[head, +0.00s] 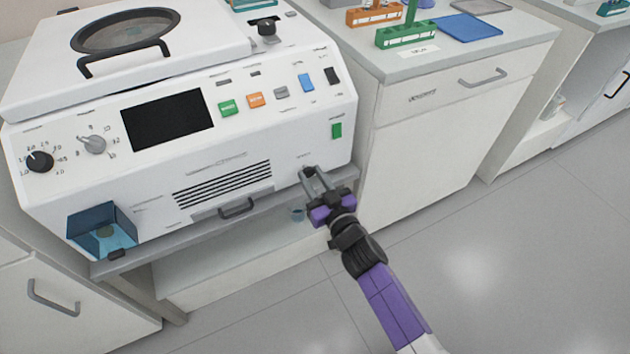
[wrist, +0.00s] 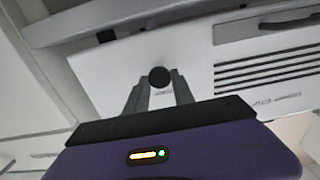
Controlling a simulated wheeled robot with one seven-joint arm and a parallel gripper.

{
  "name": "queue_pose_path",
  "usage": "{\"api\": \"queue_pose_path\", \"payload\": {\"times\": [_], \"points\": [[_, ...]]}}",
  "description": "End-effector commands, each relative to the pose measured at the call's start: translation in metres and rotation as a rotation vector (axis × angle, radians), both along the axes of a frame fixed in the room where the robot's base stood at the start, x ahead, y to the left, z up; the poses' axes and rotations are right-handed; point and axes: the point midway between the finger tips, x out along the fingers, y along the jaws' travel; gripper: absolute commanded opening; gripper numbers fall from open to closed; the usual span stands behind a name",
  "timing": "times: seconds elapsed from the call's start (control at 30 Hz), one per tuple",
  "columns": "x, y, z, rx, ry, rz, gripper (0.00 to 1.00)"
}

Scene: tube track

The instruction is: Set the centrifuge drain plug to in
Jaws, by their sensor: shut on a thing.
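The centrifuge (head: 260,150) is a white machine with a sloped control panel on a grey bench. Its drain plug (wrist: 159,77) shows in the wrist view as a round black knob, seen between my fingertips. In the head view the fingers mostly hide the plug at the lower right of the machine's front. My gripper (head: 308,173), with grey fingers on a purple and black body, is at that front face. In the wrist view the gripper (wrist: 158,88) is shut on the plug. How deep the plug sits cannot be told.
A vent grille (head: 222,185) and a dark drawer handle (head: 236,208) are left of my gripper. A blue open box (head: 102,228) is at the lower left front. A white cabinet (head: 430,140) stands to the right; the floor in front is clear.

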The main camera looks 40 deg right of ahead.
Motion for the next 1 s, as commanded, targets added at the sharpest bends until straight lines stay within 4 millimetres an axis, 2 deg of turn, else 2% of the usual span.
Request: {"api": "queue_pose_path", "payload": {"times": [0.13,0.17,0.27,0.67,1.0], "points": [[0.001,0.000,0.001,-0.001,-0.001,-0.001,0.00],[0.002,0.000,0.001,-0.001,-0.001,-0.001,0.31],[0.001,0.000,0.001,-0.001,-0.001,-0.001,0.51],[-0.004,0.001,0.001,0.000,0.000,0.000,0.52],[-0.054,0.014,0.000,0.000,0.001,-0.001,0.52]]}}
